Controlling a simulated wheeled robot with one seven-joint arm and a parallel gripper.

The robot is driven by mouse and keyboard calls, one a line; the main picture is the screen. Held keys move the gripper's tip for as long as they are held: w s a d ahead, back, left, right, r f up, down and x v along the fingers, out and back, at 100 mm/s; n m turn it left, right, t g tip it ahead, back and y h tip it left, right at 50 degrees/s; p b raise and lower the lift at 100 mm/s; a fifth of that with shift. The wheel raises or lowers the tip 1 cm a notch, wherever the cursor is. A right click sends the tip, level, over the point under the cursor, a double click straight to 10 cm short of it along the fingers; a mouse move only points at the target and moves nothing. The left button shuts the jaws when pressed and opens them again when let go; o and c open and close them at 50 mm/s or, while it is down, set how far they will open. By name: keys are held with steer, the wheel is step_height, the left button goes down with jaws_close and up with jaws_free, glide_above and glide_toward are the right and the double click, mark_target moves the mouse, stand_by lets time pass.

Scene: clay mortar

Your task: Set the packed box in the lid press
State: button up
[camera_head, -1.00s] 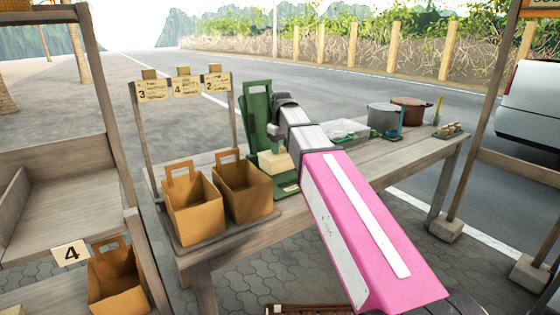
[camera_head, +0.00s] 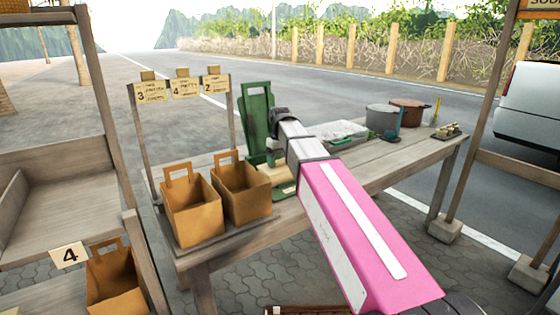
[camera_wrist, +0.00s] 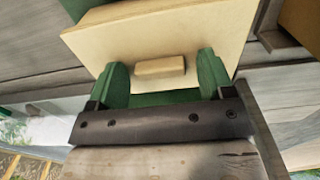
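The packed box is pale tan with a small block-shaped handle on its lid. It shows in the wrist view (camera_wrist: 215,30) and in the head view (camera_head: 280,178). It sits low in the green lid press (camera_head: 258,112), in front of the upright back and over the base; its underside is hidden. My gripper (camera_head: 275,158) is just above the box. In the wrist view its green fingers (camera_wrist: 160,66) stand apart on either side of the lid handle, with small gaps showing, so it looks open.
Two brown paper bags (camera_head: 192,212) (camera_head: 242,190) stand left of the press on the wooden table (camera_head: 400,158). Number cards hang behind them. A clear-lidded tray (camera_head: 345,132), a grey pot (camera_head: 382,118) and a brown pot (camera_head: 410,112) stand farther right.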

steer(key=shift+r, duration=0.1)
step_height(320, 180, up, 12)
stand_by(0.7)
